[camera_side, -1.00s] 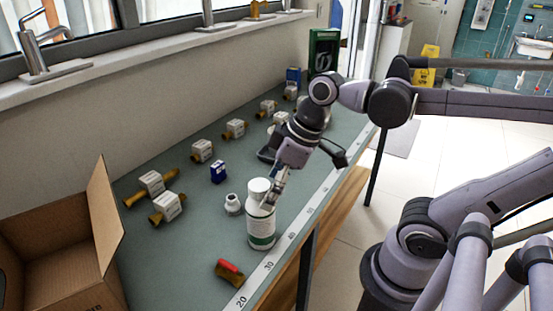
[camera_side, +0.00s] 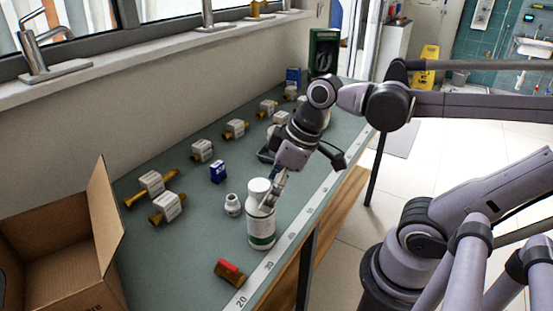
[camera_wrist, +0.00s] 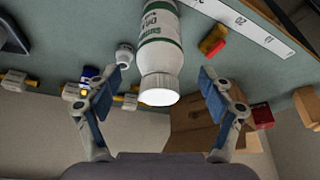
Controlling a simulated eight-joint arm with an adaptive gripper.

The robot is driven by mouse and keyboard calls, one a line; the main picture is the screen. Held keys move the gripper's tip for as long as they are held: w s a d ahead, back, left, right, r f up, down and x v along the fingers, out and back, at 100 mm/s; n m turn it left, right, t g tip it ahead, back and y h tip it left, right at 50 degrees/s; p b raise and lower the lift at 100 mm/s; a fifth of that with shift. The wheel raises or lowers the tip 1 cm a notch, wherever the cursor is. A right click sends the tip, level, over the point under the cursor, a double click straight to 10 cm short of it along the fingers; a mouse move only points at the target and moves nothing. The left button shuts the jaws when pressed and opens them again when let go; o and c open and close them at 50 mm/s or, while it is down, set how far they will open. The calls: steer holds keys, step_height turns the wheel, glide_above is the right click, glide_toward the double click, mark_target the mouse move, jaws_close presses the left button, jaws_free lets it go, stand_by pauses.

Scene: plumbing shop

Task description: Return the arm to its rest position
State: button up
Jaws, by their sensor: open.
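My gripper (camera_side: 271,192) is at the end of my arm, low over the front half of the bench, just behind a large white bottle with a green band (camera_side: 261,222). In the wrist view my gripper (camera_wrist: 158,88) has its two fingers spread wide. The white bottle (camera_wrist: 160,50) stands beyond and between the fingertips, its cap toward the camera. Nothing is held. Whether a finger touches the bottle cannot be told from the side view.
A red-handled brass valve (camera_side: 229,271) lies in front. An open cardboard box (camera_side: 60,250) is at the left. Tagged brass fittings (camera_side: 152,183) line the bench's back.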

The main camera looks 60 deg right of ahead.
mark_target(260, 196)
steer(key=shift+w+a+f, duration=0.25)
steer(key=shift+w+f, duration=0.35)
steer(key=shift+f, duration=0.1)
steer(key=shift+w+a+f, duration=0.25)
steer(key=shift+w+f, duration=0.35)
steer(key=shift+f, duration=0.05)
steer(key=shift+d+r, duration=0.15)
steer(key=shift+r, duration=0.2)
steer(key=shift+s+d+r, duration=0.25)
steer(key=shift+d+r, duration=0.05)
steer(key=shift+d, duration=0.2)
steer(key=shift+s+d+r, duration=0.2)
steer(key=shift+d+r, duration=0.05)
steer(key=shift+d, duration=0.2)
